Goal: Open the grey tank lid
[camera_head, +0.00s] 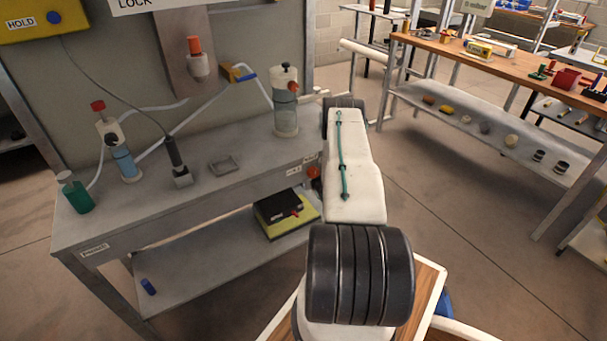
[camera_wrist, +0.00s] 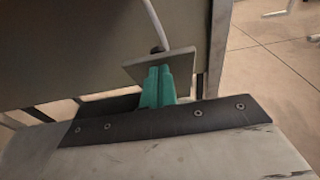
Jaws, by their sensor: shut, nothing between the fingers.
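The lid appears seated on the tank. My gripper (camera_wrist: 158,72) shows in the wrist view as two green fingers pressed together, with nothing between them. Behind the fingertips are a flat grey plate (camera_wrist: 182,64), a dark knob and a white hose. I cannot tell whether the fingers touch the plate. In the head view my arm hides the gripper.
The grey bench (camera_head: 130,222) also bears a blue tank (camera_head: 125,163), a green container (camera_head: 76,195), a small grey tray (camera_head: 224,167) and hoses. A black and yellow box (camera_head: 285,214) sits below. A wooden workbench (camera_head: 430,45) stands at right; open floor lies between.

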